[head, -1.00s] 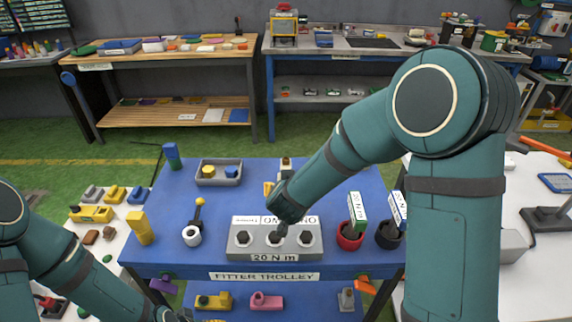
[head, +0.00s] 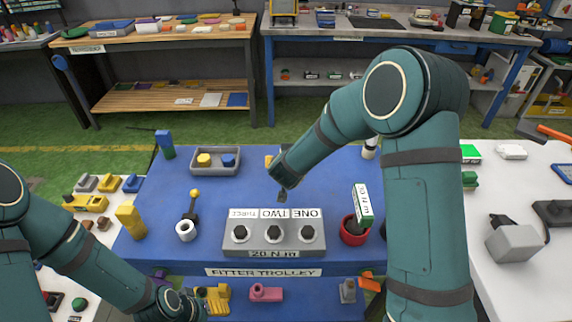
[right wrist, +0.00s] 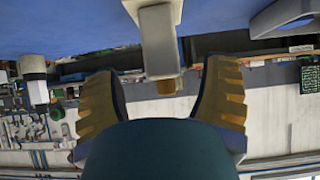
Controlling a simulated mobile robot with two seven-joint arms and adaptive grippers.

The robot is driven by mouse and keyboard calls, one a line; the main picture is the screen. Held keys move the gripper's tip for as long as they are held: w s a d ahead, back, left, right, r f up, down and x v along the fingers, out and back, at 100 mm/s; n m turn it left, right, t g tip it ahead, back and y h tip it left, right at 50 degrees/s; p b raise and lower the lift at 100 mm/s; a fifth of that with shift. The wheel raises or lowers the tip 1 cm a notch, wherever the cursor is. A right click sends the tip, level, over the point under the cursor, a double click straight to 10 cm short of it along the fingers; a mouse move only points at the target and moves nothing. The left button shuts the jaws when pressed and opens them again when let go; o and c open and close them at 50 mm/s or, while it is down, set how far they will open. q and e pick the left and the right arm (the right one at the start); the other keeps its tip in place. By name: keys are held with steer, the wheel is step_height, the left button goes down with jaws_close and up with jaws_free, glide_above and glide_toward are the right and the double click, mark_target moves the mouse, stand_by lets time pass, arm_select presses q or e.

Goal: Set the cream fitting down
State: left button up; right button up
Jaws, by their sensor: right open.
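The cream fitting (right wrist: 158,32) shows in the right wrist view as a pale block with a narrower neck and a brass-coloured tip. It appears to stand on the blue trolley top (right wrist: 60,25), which is at the top of that upside-down view. My right gripper (right wrist: 165,80) is open, its yellow fingers either side of the fitting's tip, with gaps on both sides. In the head view my right arm hides the fitting and most of that gripper. My left gripper (head: 185,305) is low at the left; its fingers are unclear.
A grey block with several sockets (head: 274,255) stands at the trolley's front. A grey tray (head: 216,165), a white ring (head: 186,231) and a yellow block (head: 131,221) stand left. Blue space lies between.

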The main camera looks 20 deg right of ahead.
steer(key=x, duration=0.3)
steer(key=b+x, duration=0.1)
steer(key=x, duration=0.1)
steer(key=shift+w+r, duration=0.25)
steer(key=shift+w, duration=0.1)
jaws_close()
steer(key=shift+r, duration=0.1)
